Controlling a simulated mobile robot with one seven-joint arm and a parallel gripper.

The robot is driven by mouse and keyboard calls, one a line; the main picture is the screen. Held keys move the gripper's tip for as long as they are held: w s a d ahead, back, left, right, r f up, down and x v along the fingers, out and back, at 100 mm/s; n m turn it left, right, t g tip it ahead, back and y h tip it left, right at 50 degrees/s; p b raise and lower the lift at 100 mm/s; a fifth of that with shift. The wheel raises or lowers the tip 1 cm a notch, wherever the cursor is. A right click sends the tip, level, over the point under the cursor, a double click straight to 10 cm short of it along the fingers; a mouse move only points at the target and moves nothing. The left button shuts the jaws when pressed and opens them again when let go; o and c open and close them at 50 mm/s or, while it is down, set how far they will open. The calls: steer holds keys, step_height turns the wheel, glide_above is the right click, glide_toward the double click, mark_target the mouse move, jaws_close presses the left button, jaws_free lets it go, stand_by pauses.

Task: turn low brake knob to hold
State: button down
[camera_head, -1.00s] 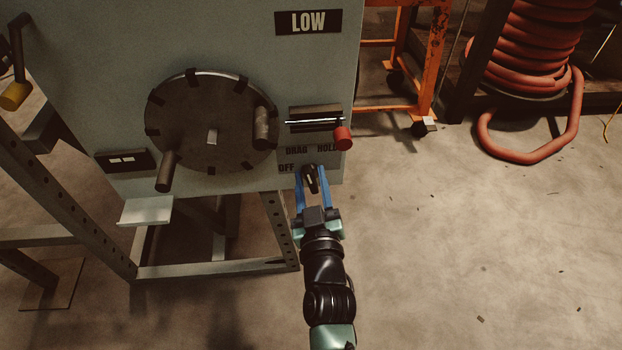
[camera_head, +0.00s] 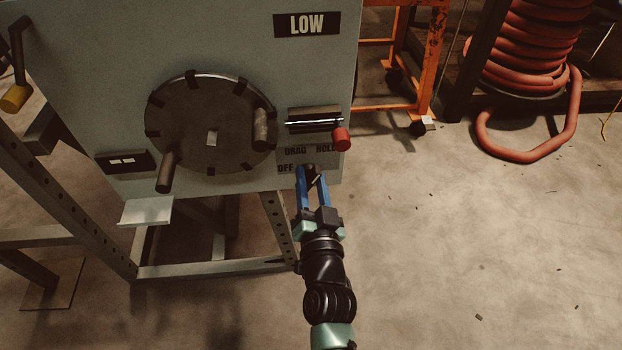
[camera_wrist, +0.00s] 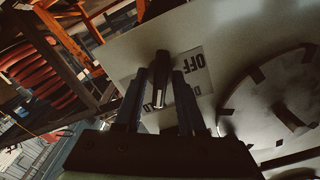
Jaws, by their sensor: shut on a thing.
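The low brake knob (camera_head: 314,175) is a small dark bar-shaped knob at the lower right of the grey panel, below the LOW sign (camera_head: 307,23). The marks OFF (camera_head: 285,168), DRAG (camera_head: 295,151) and HOLD (camera_head: 326,148) surround it. Its upper end leans right, on the HOLD side; its exact mark is unclear. My gripper (camera_head: 312,176) reaches up from below, its blue fingers shut on the knob. In the wrist view, the knob (camera_wrist: 160,72) with a white line shows between the fingers (camera_wrist: 158,100), and the plate's lettering is partly hidden.
A red-tipped lever (camera_head: 342,139) sticks out just above the knob. A large dark wheel (camera_head: 210,124) with handles is to the left. An orange cart (camera_head: 429,60) and a coiled red hose (camera_head: 527,45) stand behind right. The floor at right is largely clear.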

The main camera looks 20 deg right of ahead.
stand_by(0.6)
steer(key=c, duration=0.8)
jaws_free()
steer(key=p+v, duration=0.3)
steer(key=v, duration=1)
steer(key=shift+s, duration=0.1)
